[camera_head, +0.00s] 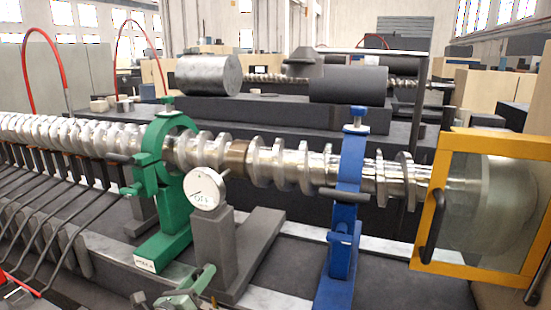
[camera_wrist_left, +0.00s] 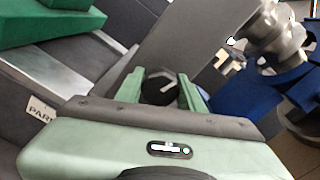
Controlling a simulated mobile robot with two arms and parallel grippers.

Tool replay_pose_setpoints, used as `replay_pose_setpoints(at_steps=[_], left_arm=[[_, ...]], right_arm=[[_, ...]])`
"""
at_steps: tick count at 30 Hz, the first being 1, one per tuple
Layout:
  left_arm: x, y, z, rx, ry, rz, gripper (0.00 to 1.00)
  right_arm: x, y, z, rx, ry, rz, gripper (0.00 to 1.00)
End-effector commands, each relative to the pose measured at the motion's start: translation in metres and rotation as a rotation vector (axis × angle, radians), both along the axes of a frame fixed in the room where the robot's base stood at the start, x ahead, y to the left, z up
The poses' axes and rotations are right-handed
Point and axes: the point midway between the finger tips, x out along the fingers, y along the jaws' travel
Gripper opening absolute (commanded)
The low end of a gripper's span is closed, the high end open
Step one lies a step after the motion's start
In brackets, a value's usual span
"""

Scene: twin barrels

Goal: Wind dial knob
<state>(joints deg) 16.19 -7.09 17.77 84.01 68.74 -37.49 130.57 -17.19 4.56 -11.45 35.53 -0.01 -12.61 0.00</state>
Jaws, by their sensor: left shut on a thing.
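My left gripper (camera_head: 197,288) is at the bottom of the head view, low in front of the grey stand. In the left wrist view, its two pale green fingers (camera_wrist_left: 161,92) are shut on a dark round knob (camera_wrist_left: 161,84) with a light pointer mark. The fingers sit on either side of the knob, and its lower part is hidden by the gripper body. A white dial (camera_head: 207,189) with a marked face is mounted on the grey stand (camera_head: 232,255), above the gripper. My right gripper is not in view.
A long metal crankshaft (camera_head: 285,166) runs across behind the dial. A green clamp stand (camera_head: 172,215) is on the left, a blue one (camera_head: 346,205) on the right. A yellow-framed guard (camera_head: 428,215) covers the right end. Dark bent rods (camera_head: 60,215) line the left.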

Motion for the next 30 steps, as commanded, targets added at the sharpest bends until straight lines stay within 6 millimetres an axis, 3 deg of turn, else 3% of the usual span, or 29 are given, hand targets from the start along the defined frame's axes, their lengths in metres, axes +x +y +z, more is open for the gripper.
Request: replay_pose_setpoints(at_steps=[4, 5, 6, 17, 30], left_arm=[[0.000, 0.000, 0.001, -0.269, 0.095, 0.002, 0.00], [0.000, 0.000, 0.000, -0.256, 0.092, 0.001, 0.46], [0.000, 0.000, 0.000, -0.251, 0.091, 0.001, 0.58], [-0.002, 0.001, 0.001, -0.247, 0.090, 0.001, 0.59], [-0.042, 0.016, 0.002, -0.246, 0.091, 0.001, 0.59]], right_arm=[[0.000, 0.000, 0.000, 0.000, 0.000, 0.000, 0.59], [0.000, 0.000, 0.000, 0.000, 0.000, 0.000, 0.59], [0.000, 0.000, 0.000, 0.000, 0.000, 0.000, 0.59], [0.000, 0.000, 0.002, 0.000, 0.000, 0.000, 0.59], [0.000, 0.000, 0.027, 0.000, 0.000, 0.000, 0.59]])
